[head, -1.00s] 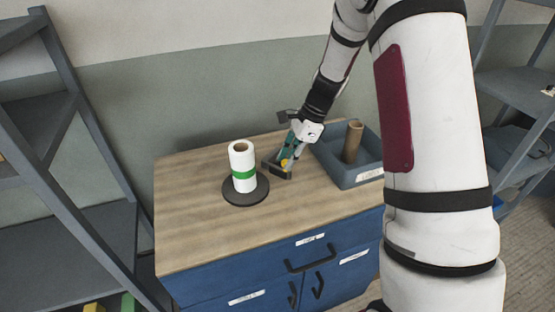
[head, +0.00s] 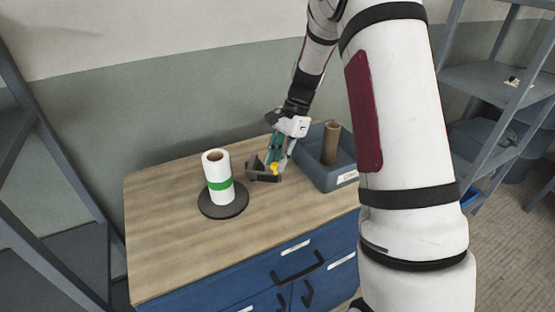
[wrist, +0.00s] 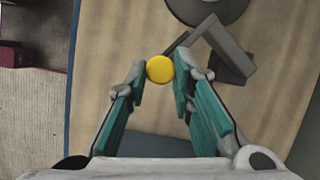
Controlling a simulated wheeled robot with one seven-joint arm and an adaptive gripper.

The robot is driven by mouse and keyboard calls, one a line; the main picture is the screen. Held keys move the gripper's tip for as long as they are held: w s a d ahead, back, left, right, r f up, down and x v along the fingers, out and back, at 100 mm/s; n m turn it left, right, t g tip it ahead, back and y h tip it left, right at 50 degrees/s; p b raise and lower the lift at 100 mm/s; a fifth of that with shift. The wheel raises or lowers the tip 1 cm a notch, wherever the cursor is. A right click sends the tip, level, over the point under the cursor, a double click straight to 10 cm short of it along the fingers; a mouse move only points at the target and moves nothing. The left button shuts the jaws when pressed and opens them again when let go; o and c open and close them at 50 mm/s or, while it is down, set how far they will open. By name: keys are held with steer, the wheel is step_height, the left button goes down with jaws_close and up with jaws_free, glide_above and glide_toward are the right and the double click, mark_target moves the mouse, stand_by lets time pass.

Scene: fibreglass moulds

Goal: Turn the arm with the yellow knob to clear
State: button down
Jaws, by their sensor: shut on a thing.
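The yellow knob (wrist: 160,69) sits between the fingers of my gripper (wrist: 161,73) in the wrist view. My gripper is shut on it. The dark grey arm (wrist: 203,29) runs up and right from the knob and meets a wider dark grey piece (wrist: 232,62) at an angle. In the head view the knob (head: 275,169) and the dark arm assembly (head: 262,173) show low on the table, below my gripper (head: 278,160). A white roll with a green band (head: 218,176) stands upright on a round dark plate (head: 237,205), left of and apart from the knob.
A blue-grey tray (head: 316,174) holding an upright brown tube (head: 331,143) stands close on the right of my gripper. The wooden tabletop (head: 160,235) is clear at the left and front. Grey shelves (head: 490,82) stand at the right, with another rack at the left.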

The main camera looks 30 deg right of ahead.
steer(key=shift+w, duration=0.1)
steer(key=c, duration=1.4)
jaws_free()
steer(key=shift+o, duration=0.2)
steer(key=shift+d+r, duration=0.1)
steer(key=shift+r, duration=0.05)
steer(key=v, duration=1.1)
steer(key=shift+r, duration=0.4)
